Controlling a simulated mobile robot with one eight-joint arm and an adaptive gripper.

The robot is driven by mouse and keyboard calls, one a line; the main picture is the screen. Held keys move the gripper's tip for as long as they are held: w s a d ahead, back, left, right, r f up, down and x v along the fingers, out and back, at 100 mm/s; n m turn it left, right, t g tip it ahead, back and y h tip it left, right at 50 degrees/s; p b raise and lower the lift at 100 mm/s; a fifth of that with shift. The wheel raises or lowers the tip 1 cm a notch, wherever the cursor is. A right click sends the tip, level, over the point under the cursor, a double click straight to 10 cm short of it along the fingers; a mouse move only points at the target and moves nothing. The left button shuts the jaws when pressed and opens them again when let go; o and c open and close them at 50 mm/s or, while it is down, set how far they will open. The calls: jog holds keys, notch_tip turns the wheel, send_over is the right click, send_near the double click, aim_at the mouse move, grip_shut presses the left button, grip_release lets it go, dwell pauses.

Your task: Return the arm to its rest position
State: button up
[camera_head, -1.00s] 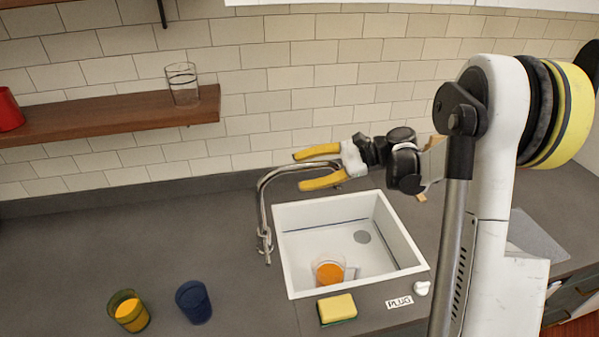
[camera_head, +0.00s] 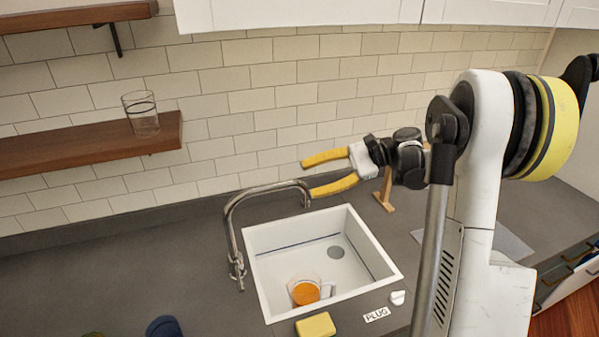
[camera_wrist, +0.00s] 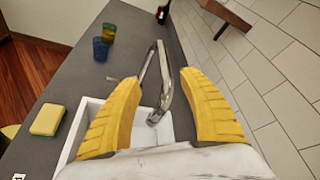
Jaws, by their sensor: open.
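My gripper (camera_head: 332,173) is in the head view, with its two yellow fingers spread apart and nothing between them. It is above the back edge of the white sink (camera_head: 262,284), close to the tiled wall. The fingers point left, near the top of the curved metal faucet (camera_head: 232,222). In the wrist view my gripper (camera_wrist: 160,105) is also open and empty, and the faucet (camera_wrist: 163,80) shows between the fingers. I cannot tell whether a finger touches the faucet.
A mug with orange contents (camera_head: 306,291) is in the sink. A yellow sponge (camera_head: 316,326) and a PLUG label (camera_head: 377,314) are at its front. A glass (camera_head: 141,113) stands on the wooden shelf (camera_head: 70,147). Blue (camera_wrist: 100,49) and yellow (camera_wrist: 110,32) cups stand on the counter.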

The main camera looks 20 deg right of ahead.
jog(key=shift+a, duration=0.1)
jog(key=s+a+f+n+h+b, duration=0.45)
jog(key=s+a+h, duration=0.25)
jog(key=s+a, duration=0.3)
jog(key=s+f+n+t+h+b, duration=0.3)
jog(key=s+f+n+h+b, duration=0.2)
jog(key=s+f+n, duration=0.3)
jog(key=s+n+h, duration=0.1)
jog(key=s, duration=0.2)
jog(key=shift+s+d+n+h+b, duration=0.25)
jog(key=shift+n+h+b, duration=0.05)
jog(key=shift+n+b, duration=0.05)
